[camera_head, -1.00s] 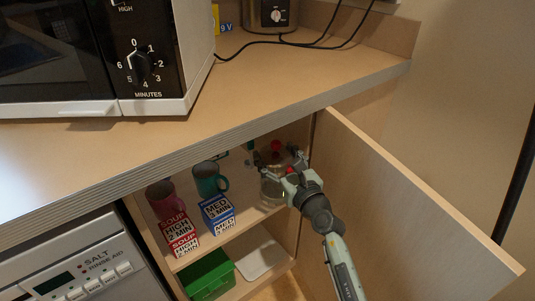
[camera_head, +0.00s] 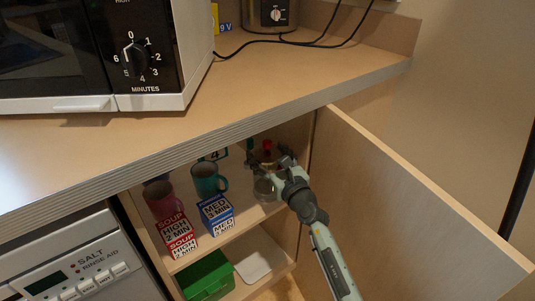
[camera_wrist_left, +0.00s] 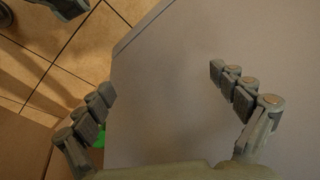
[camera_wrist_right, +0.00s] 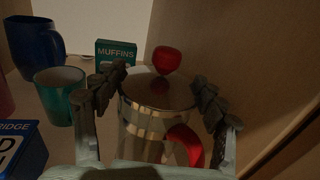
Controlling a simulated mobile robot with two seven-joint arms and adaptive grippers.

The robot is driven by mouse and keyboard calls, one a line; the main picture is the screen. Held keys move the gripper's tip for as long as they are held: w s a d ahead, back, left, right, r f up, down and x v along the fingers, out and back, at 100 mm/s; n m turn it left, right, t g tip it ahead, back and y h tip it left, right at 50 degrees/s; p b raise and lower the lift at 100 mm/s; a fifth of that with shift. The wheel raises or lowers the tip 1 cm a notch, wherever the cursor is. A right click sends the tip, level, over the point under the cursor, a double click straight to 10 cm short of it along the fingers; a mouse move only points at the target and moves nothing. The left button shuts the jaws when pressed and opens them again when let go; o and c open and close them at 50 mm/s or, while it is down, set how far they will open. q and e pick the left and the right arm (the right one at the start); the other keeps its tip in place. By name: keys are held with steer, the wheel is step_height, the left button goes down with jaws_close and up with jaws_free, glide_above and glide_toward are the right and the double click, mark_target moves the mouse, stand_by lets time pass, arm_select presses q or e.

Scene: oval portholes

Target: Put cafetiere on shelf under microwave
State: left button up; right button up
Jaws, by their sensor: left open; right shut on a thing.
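The cafetiere (camera_head: 264,186) is a clear glass pot with a metal frame, a red lid knob and a red handle. It is upright inside the open cupboard, over the right part of the upper shelf (camera_head: 246,214). I cannot tell whether its base touches the shelf. My right gripper (camera_head: 270,164) is shut around its upper body. In the right wrist view the cafetiere (camera_wrist_right: 148,125) sits between the fingers, its red handle low on the right. The microwave (camera_head: 155,60) stands on the worktop above. My left gripper (camera_wrist_left: 161,82) is open and empty, outside the head view.
Left on the shelf stand a red mug (camera_head: 162,199), a teal mug (camera_head: 207,180), a soup box (camera_head: 179,236) and a blue box (camera_head: 216,214). A muffins box (camera_wrist_right: 116,50) is behind. The open door (camera_head: 400,195) is right of my arm; the worktop edge overhangs.

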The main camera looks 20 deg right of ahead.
steer(key=o, duration=1.6)
steer(key=shift+f, duration=0.1)
steer(key=shift+r, duration=0.2)
steer(key=s+d, duration=0.1)
steer(key=s, duration=1.1)
steer(key=shift+d, duration=0.15)
